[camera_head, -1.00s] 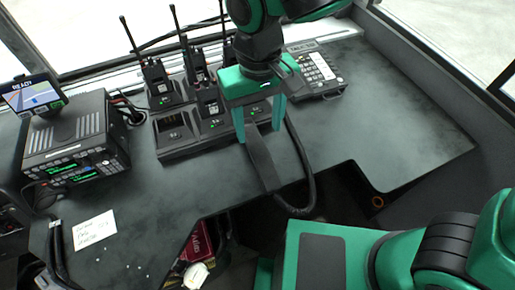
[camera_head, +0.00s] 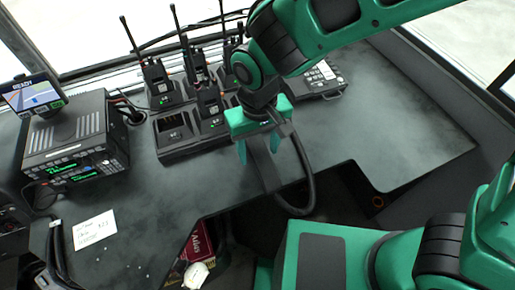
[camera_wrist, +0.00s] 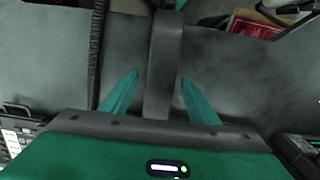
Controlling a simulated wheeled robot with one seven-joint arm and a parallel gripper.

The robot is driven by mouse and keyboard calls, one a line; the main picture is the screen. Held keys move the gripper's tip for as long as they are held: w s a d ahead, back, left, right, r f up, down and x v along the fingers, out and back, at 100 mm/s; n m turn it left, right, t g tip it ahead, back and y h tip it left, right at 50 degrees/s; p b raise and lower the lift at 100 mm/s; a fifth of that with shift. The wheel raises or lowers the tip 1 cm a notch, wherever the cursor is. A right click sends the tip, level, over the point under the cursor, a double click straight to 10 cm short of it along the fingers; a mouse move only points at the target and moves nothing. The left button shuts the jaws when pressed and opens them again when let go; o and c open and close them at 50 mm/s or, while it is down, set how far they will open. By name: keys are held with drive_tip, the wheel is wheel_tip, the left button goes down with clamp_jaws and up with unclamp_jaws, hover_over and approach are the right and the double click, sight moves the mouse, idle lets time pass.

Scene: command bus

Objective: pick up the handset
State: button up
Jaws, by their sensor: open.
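The handset (camera_head: 265,170) is a long dark bar on the grey desk, with its near end by the desk's front edge. Its far part is hidden under my gripper (camera_head: 258,148). In the wrist view the handset (camera_wrist: 163,65) runs up the middle between my two teal fingers. My gripper (camera_wrist: 160,77) is open, one finger on each side of the handset, with a visible gap on both sides. Whether the fingertips reach down to the desk, I cannot tell.
A black cord (camera_head: 309,185) loops right of the handset. A charger rack (camera_head: 185,145) with several radios stands left of and behind my gripper. A keypad phone (camera_head: 318,82) is behind. A radio unit (camera_head: 75,140) and note (camera_head: 94,230) are left. The desk's right is clear.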

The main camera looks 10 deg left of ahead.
drive_tip(key=c, duration=1.3)
drive_tip(key=shift+c, duration=0.2)
drive_tip(key=shift+r, duration=0.2)
